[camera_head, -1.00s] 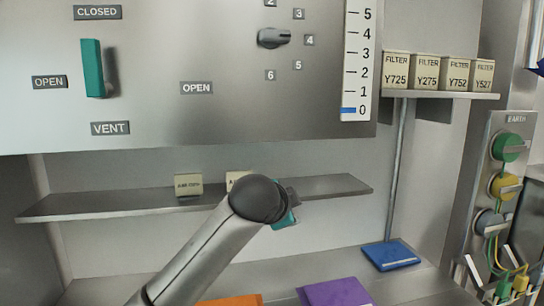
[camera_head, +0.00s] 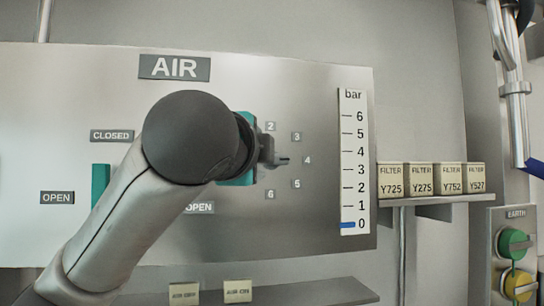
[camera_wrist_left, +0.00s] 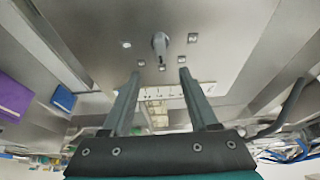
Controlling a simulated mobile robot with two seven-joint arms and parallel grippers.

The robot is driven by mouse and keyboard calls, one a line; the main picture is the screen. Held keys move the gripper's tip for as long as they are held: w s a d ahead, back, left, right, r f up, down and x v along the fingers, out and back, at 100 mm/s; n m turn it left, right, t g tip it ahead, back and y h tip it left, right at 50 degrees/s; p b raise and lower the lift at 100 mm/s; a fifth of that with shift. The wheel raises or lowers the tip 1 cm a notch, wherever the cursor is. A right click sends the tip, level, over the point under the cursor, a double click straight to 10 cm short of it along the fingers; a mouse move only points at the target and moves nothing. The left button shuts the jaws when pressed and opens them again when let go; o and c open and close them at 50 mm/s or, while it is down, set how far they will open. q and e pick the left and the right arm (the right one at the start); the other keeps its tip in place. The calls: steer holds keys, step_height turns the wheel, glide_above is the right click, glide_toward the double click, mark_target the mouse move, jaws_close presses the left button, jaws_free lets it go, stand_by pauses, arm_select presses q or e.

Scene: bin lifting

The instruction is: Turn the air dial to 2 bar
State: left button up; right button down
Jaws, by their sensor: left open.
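The air dial (camera_head: 283,160) is a grey knob on the metal panel, largely hidden behind my left arm in the head view. Its visible tip points right, towards the number 4. The left wrist view shows the dial (camera_wrist_left: 160,44) ahead of and between my left fingertips, which look apart from it. My left gripper (camera_head: 267,152) is in front of the dial, partly hidden by my wrist; the wrist view shows its two fingers (camera_wrist_left: 160,74) spread with nothing between them. The bar gauge (camera_head: 354,165) has its blue marker at 0. My right gripper is not in view.
A teal handle (camera_head: 100,184) stands left of my arm on the panel. Filter boxes (camera_head: 450,178) sit on a shelf at the right. A lower shelf (camera_head: 325,291) holds two small labelled boxes. Green and yellow earth knobs (camera_head: 513,243) are at the lower right.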

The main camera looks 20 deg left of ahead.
arm_select(q)
steer(key=w+a+p, duration=0.2)
steer(key=w+p, duration=0.2)
steer(key=w, duration=0.9)
steer(key=shift+w+p, duration=0.2)
steer(key=shift+p, duration=0.1)
steer(key=shift+a, duration=0.1)
jaws_close()
